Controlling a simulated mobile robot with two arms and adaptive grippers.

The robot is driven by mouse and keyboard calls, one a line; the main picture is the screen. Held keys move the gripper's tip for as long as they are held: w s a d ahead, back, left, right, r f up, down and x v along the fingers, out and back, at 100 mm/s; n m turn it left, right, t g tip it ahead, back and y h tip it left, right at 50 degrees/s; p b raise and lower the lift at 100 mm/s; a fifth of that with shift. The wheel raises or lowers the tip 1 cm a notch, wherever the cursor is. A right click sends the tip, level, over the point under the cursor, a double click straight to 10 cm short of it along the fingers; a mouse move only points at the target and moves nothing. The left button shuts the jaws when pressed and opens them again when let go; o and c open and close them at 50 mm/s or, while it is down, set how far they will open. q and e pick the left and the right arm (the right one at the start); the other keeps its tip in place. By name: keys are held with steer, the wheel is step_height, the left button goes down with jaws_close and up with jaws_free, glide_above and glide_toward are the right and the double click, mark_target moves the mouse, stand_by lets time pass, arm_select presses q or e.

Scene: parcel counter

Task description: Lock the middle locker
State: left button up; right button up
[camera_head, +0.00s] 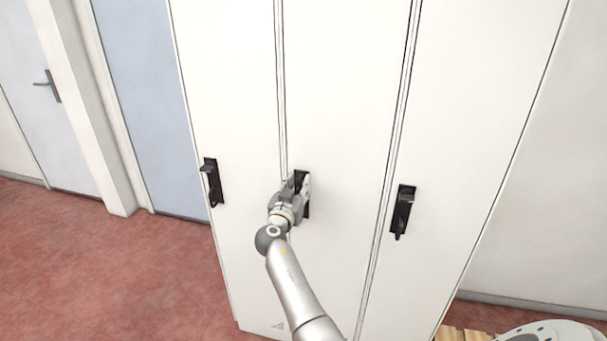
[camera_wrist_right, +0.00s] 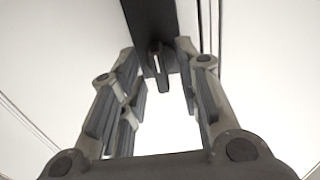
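The middle locker (camera_head: 345,90) has a white door that looks shut, flush with its neighbours. Its black handle (camera_head: 305,209) is mostly hidden behind my right gripper (camera_head: 298,182) in the head view. In the right wrist view, the dark handle plate (camera_wrist_right: 150,22) comes down from the top, with a small knob (camera_wrist_right: 158,62) at its lower end. My right gripper's two fingers (camera_wrist_right: 160,60) are spread on either side of the knob, with a gap showing on both sides. My left gripper is in neither view.
The left locker has a black handle (camera_head: 212,181), and the right locker has another (camera_head: 402,211). A blue door panel (camera_head: 150,90) and a white door with a lever handle (camera_head: 50,86) stand at the left. Red floor (camera_head: 110,270) is clear there. Wooden slats (camera_head: 462,334) lie at bottom right.

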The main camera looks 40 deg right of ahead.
steer(key=shift+w+d, duration=0.25)
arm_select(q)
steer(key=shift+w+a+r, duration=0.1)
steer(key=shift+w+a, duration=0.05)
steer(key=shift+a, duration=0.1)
arm_select(e)
steer(key=shift+s+a, duration=0.1)
steer(key=shift+a, duration=0.05)
jaws_close()
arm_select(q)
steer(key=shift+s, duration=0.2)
